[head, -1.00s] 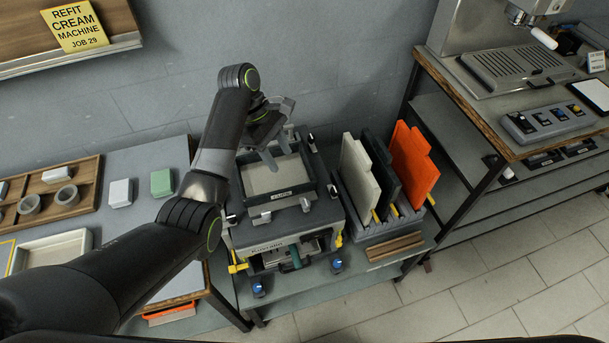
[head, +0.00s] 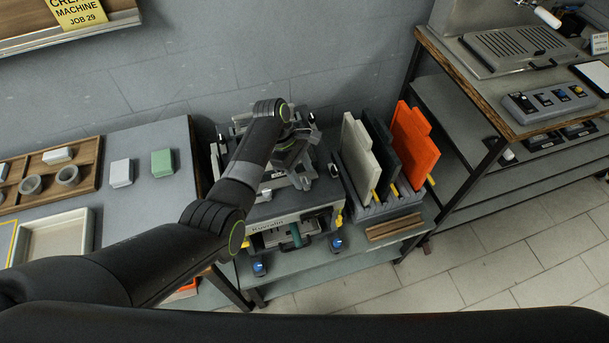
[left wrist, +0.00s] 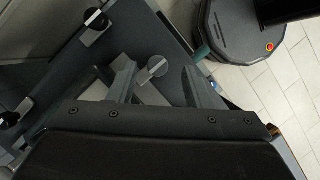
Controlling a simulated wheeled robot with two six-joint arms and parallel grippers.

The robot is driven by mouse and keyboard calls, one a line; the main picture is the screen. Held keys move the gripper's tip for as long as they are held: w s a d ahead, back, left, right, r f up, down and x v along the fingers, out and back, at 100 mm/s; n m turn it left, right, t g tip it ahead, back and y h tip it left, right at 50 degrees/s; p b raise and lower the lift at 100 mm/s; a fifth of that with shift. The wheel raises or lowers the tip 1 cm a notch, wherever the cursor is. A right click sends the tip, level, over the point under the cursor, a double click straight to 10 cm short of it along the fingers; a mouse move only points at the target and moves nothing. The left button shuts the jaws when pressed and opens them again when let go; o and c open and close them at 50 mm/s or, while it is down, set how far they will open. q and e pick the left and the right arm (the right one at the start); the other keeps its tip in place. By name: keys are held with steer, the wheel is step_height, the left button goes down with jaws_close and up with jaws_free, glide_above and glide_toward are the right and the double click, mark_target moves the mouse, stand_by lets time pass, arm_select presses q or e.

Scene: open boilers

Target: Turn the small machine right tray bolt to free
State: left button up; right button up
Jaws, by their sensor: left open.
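The small machine (head: 280,222) stands on the low table, partly covered by my left arm. My left gripper (head: 308,176) is over the right part of its top, pointing down, open and empty. In the left wrist view a round black-and-white bolt (left wrist: 157,66) shows between the two open fingers (left wrist: 158,82), with no clear contact. A second such bolt (left wrist: 95,20) is to its upper left and another (left wrist: 8,118) at the left edge. In the head view a bolt (head: 333,170) shows on the machine's right side. The machine's top tray is mostly hidden. My right gripper is out of view.
A rack with cream, black and orange panels (head: 413,142) stands close at the machine's right. Wooden strips (head: 394,226) lie before it. The left table holds a green block (head: 162,163), a white block (head: 121,173) and an empty tray (head: 56,234).

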mark_target(305, 180)
arm_select(q)
steer(key=shift+w+x, duration=0.2)
steer(key=shift+x, duration=1)
steer(key=shift+c, duration=0.5)
jaws_close()
